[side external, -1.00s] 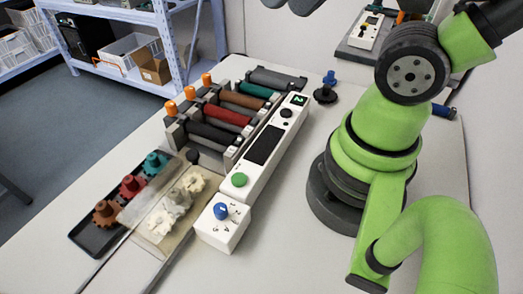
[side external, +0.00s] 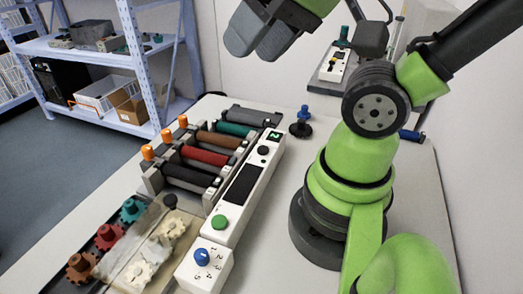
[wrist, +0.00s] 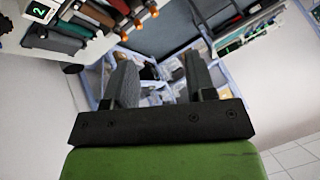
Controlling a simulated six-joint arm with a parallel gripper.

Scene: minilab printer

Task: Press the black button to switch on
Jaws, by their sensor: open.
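The wrist view shows the display end of the panel (wrist: 40,11) at upper left; I cannot make out the button there.
The panel also has a dark screen (side external: 242,184) and a green button (side external: 219,221). A white box with a blue dial (side external: 202,256) stands at its near end. Coloured rollers (side external: 205,157) lie left of the panel. A black-and-blue piece (side external: 301,124) stands behind it on the table.

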